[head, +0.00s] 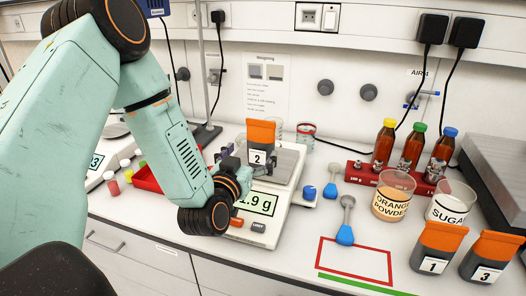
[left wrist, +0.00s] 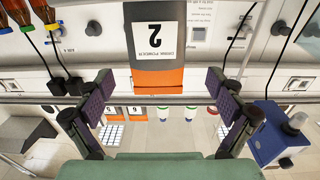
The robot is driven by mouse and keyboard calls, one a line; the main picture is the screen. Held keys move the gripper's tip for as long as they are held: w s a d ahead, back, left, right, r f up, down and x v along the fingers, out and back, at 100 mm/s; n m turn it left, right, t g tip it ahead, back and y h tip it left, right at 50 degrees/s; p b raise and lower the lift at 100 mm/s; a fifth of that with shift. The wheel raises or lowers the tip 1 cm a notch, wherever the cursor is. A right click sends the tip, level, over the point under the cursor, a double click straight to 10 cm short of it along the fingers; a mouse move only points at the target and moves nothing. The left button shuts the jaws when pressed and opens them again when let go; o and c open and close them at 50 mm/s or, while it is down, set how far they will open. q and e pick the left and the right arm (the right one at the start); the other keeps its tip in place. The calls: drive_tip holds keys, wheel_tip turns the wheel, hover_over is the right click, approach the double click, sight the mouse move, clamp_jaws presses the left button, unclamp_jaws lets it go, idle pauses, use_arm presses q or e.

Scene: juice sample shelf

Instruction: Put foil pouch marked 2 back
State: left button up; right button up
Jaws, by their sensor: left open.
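The orange and dark grey foil pouch marked 2 (head: 261,144) stands upright on the balance (head: 290,165), whose display is partly covered by my arm and reads "1.9 g" in its visible part. My left gripper (head: 246,164) is open, right in front of the pouch. In the left wrist view the pouch (left wrist: 156,45) appears upside down, beyond and between the two spread fingers (left wrist: 160,105); whether they touch it I cannot tell. A red outlined rectangle (head: 321,252) on the bench is empty. My right gripper is not in view.
Pouches marked 1 (head: 437,247) and 3 (head: 490,257) stand at the right front. Beakers of orange powder (head: 391,203) and sugar (head: 449,207) stand before a red rack (head: 362,175) of bottles. A green strip (head: 360,284) edges the rectangle.

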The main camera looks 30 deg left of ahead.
sight(259, 147)
use_arm(q)
drive_tip(key=x, duration=0.5)
drive_tip(key=shift+w+d+f, duration=0.25)
drive_tip(key=shift+d+f, duration=0.05)
drive_tip(key=shift+f, duration=0.05)
drive_tip(key=shift+w, duration=0.15)
drive_tip(key=shift+a, duration=0.25)
drive_tip(key=shift+c, duration=0.4)
drive_tip(key=shift+d, duration=0.2)
drive_tip(key=c, duration=0.4)
drive_tip(key=shift+a, duration=0.15)
drive_tip(key=c, duration=1.1)
wheel_tip(259, 147, up, 9)
drive_tip(key=shift+r+p, duration=0.25)
drive_tip(key=shift+p, duration=0.45)
drive_tip(key=shift+w+r, duration=0.1)
drive_tip(key=shift+r, duration=0.15)
